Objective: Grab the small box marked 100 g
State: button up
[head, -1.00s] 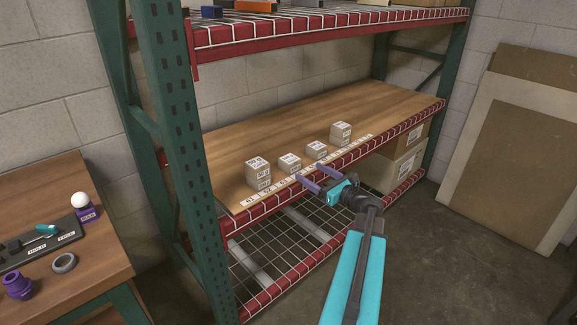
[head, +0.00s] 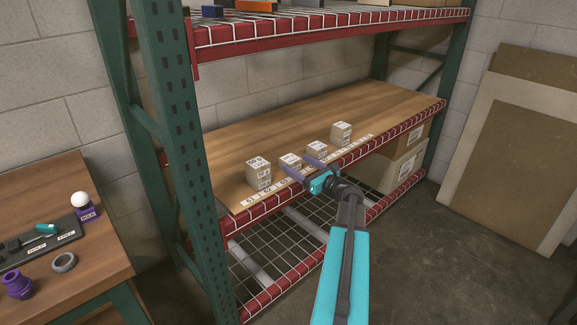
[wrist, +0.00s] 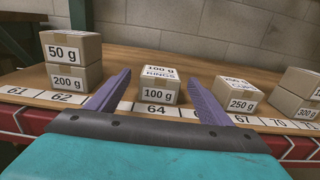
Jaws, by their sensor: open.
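The small box marked 100 g (wrist: 158,88) stands on the wooden shelf by the label 64, in the middle of the wrist view. In the head view the box (head: 290,161) is second from the left in the row. My gripper (wrist: 158,92) is open and empty, with one purple finger to each side of the box in the wrist view. In the head view my gripper (head: 300,167) is at the shelf's front edge, pointing at the row. I cannot tell whether the fingertips reach beside the box or stop in front of it.
A stack marked 50 g and 200 g (wrist: 72,62) stands to the left. A 250 g box (wrist: 238,95) and a 300 g box (wrist: 298,95) stand to the right. The shelf's red front beam (head: 345,160) and the upper shelf (head: 330,32) bound the space.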

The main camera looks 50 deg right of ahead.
aim_at(290, 158)
jog(key=shift+w+d, duration=0.2)
jog(key=shift+w, duration=2.4)
jog(key=c, duration=1.1)
jog(key=shift+r, duration=0.1)
jog(key=shift+c, duration=0.2)
jog(key=shift+r+p, duration=0.55)
jog(key=shift+r, duration=4.35)
